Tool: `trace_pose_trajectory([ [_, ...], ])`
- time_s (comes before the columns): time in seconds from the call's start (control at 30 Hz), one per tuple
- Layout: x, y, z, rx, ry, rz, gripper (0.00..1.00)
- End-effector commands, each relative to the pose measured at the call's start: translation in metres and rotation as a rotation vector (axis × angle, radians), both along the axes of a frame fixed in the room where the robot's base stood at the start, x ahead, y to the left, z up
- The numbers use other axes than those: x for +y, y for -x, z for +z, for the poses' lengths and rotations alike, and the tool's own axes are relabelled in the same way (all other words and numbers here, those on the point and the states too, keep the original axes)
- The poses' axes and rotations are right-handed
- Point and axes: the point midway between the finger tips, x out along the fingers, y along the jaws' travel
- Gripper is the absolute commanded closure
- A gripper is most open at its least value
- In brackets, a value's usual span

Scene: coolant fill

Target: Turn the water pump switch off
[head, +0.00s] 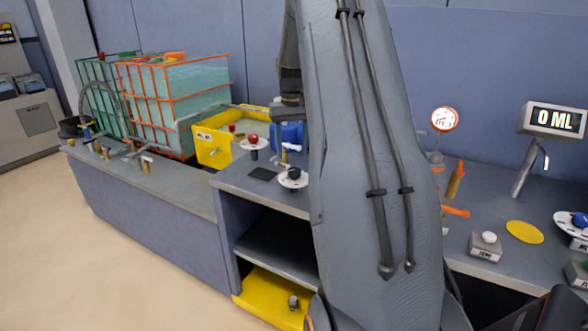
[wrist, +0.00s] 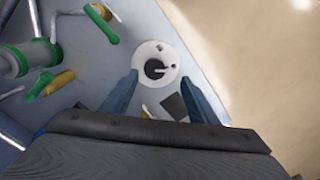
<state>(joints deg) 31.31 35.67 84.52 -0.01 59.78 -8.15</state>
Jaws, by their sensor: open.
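A round white dial with a dark knob (wrist: 155,69) shows in the wrist view, with a pale pointer mark on the knob. It lies between and just beyond the two blue-grey fingers of my gripper (wrist: 158,77), which are apart and empty. I cannot tell whether they touch it. In the head view, a white dial with a black knob (head: 293,176) sits near the counter's front edge and looks like the same one. A second white dial with a red knob stands behind it. No label is readable, so I cannot tell for certain which is the water pump switch. My arm hides part of the counter.
A dark square pad (head: 263,174) lies beside the black-knob dial. Green-handled valves (wrist: 100,24) and pipes stand at the left of the wrist view. A yellow tub (head: 212,150) and caged tanks (head: 175,100) stand behind. A display (head: 556,120) reads 0 ML.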

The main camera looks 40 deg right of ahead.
Motion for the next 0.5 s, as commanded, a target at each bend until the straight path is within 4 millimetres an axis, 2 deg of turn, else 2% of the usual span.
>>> trace_pose_trajectory([
  [0.07, -0.01, -0.001, -0.001, 0.002, -0.001, -0.009, 0.46],
  [0.17, -0.013, -0.001, -0.008, 0.003, -0.002, -0.012, 0.46],
  [0.5, -0.011, -0.001, -0.057, 0.003, -0.002, -0.01, 0.46],
])
